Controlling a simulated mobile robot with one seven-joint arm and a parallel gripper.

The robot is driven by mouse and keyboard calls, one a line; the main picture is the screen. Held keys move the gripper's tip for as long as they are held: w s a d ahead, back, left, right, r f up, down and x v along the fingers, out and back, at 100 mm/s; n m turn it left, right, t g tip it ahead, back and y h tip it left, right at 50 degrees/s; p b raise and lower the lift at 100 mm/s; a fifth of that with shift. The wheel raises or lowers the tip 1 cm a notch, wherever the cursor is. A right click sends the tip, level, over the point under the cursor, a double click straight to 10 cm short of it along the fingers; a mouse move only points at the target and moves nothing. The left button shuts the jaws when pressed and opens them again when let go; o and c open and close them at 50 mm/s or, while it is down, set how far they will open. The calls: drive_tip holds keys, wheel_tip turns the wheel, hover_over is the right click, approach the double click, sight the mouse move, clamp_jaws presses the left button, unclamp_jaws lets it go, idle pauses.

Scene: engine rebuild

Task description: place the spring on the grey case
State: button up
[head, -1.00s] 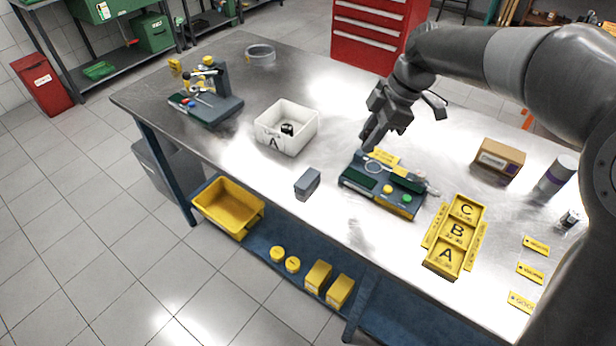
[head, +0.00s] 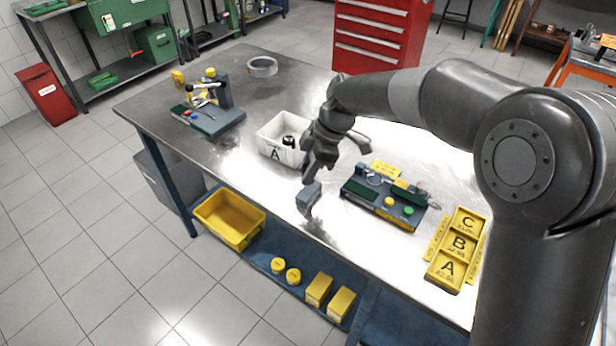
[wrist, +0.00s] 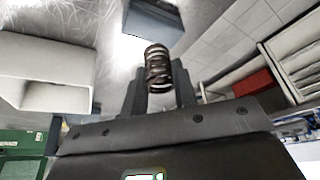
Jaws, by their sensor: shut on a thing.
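A coiled metal spring (wrist: 157,66) stands between the two fingers of my gripper (wrist: 158,84) in the wrist view. My gripper is shut on it. In the head view my gripper (head: 310,178) is just above or behind the small grey case (head: 307,201), close to the table's front edge. The grey case also shows in the wrist view (wrist: 154,20), beyond the spring and apart from it. The spring cannot be made out in the head view.
A white bin (head: 268,150) marked A stands behind and left of my gripper, close to it. A blue-grey fixture (head: 381,208) with coloured buttons is to the right. Yellow trays (head: 443,272) lie further right. Bare table lies between the case and the fixture.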

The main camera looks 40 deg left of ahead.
drive_tip(key=shift+f, duration=1.45)
drive_tip(key=shift+f, duration=0.1)
drive_tip(key=o, duration=1)
drive_tip(key=shift+c, duration=0.2)
drive_tip(key=v, duration=1.2)
